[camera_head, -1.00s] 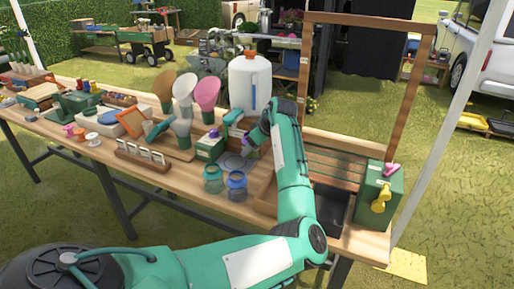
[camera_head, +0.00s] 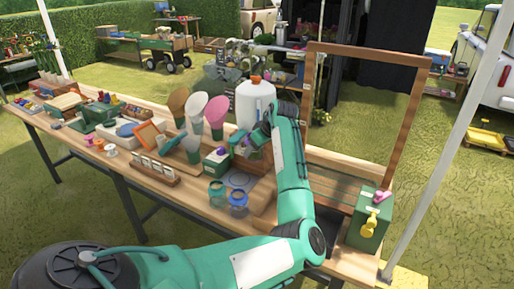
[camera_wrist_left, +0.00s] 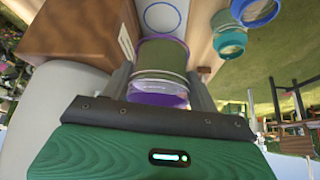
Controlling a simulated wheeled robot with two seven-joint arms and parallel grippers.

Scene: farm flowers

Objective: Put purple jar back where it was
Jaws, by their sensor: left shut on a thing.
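My left gripper (camera_head: 246,142) is shut on the purple jar, above the work table in front of the white jug. In the left wrist view the purple jar (camera_wrist_left: 160,72) sits between the two fingers, a clear body with purple rims. In the head view it is mostly hidden by the gripper and arm. A flat mat with circle outlines (camera_head: 240,181) lies below the gripper; one circle shows just beyond the jar in the wrist view. A teal jar (camera_head: 217,193) and a blue jar (camera_head: 238,204) stand at the mat's front edge. My right gripper is not in view.
A green box (camera_head: 216,161) stands just left of the gripper and the white jug (camera_head: 254,104) behind it. Paper cones and a rack (camera_head: 152,168) are further left. A wooden frame (camera_head: 366,63) and a green box with a yellow tap (camera_head: 369,220) stand right.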

